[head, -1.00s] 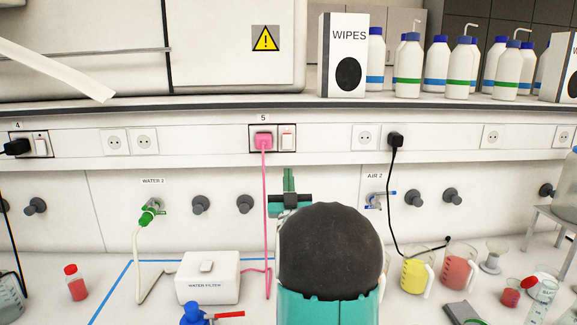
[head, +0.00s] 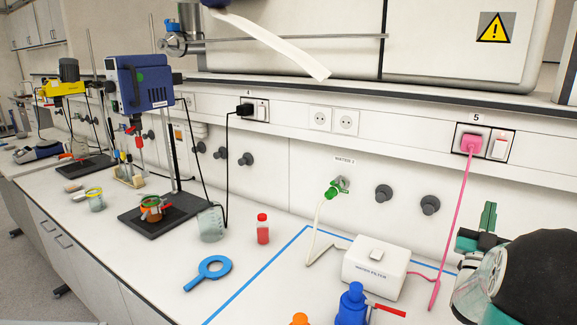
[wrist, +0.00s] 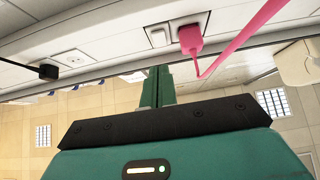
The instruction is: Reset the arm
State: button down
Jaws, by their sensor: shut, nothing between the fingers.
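My gripper (head: 488,218) is at the right of the head view, raised in front of the wall under socket panel 5. Its green fingers point up and are shut with nothing between them. In the wrist view the shut fingers (wrist: 157,88) stand up from the dark gripper base, close to the pink plug (wrist: 190,40) in the picture. The pink plug also shows in the head view (head: 472,142), in its socket with its cable hanging down. My dark rounded arm link covers part of the lower right.
A white water filter box (head: 377,268) stands on the bench left of my gripper.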

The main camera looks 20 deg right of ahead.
jog(key=w+a+n+y, duration=0.3)
jog(key=w+a+y, duration=0.4)
jog(key=w+a, duration=0.15)
jog(key=a+f+n+g+y, duration=0.25)
jog(key=a+y, duration=0.35)
jog(key=a, duration=0.9)
jog(key=s+a+f+n+g+y, duration=0.2)
jog(key=s+a+f+g+y, duration=0.1)
jog(key=s+a, duration=0.7)
jog(key=s+a+f+n+g+y, duration=0.2)
jog(key=s+a+g, duration=0.4)
jog(key=s+a, duration=0.4)
notch_tip(320, 180, down, 3)
jog(key=shift+a+r+y, duration=0.1)
jog(key=shift+a+y, duration=0.35)
jog(key=shift+y, duration=0.45)
jog(key=shift+w, duration=0.1)
